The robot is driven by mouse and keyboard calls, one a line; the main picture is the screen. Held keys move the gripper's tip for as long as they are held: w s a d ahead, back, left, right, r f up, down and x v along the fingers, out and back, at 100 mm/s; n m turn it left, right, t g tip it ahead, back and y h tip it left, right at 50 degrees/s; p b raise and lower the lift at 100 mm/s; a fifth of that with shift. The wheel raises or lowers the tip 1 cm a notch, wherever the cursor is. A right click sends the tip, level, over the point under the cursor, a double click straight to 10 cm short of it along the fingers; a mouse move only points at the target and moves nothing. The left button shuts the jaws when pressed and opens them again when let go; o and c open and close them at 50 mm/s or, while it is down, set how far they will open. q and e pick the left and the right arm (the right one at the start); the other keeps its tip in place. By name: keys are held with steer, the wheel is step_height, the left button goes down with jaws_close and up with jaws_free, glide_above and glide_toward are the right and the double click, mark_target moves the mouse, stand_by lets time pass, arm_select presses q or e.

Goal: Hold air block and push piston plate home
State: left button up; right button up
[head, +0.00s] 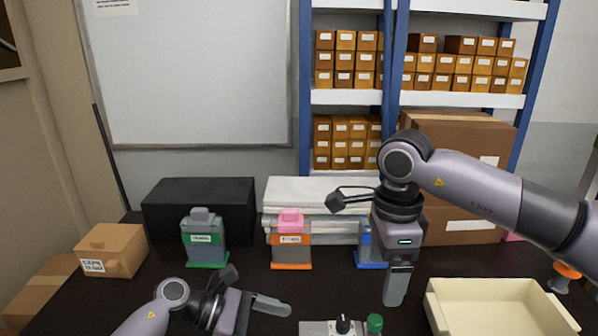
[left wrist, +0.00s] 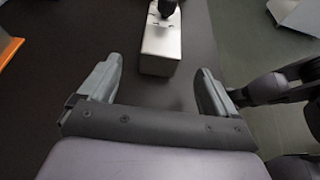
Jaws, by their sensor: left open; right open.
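A silver metal block with a black knob, likely the air block (head: 318,328), sits at the bottom edge of the head view, partly cut off. A green cap (head: 375,323) stands at its right end. In the left wrist view a silver block (left wrist: 160,52) with a black knob on top lies ahead of my left gripper (left wrist: 158,72), whose fingers are spread and empty. In the head view my left gripper (head: 270,306) is just left of the block. My right gripper (head: 396,290) is open, pointing down above and right of the block. I cannot make out the piston plate.
A cream tray (head: 436,312) is at front right. Green (head: 204,258), orange (head: 291,265) and blue (head: 369,264) stands line the back, the blue one partly hidden by my right arm. A cardboard box (head: 118,250) is at left. Dark table is clear between.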

arm_select(q)
steer(key=shift+o, duration=0.8)
steer(key=v, duration=1.2)
steer(key=shift+f, duration=0.1)
arm_select(e)
steer(key=shift+s, duration=0.1)
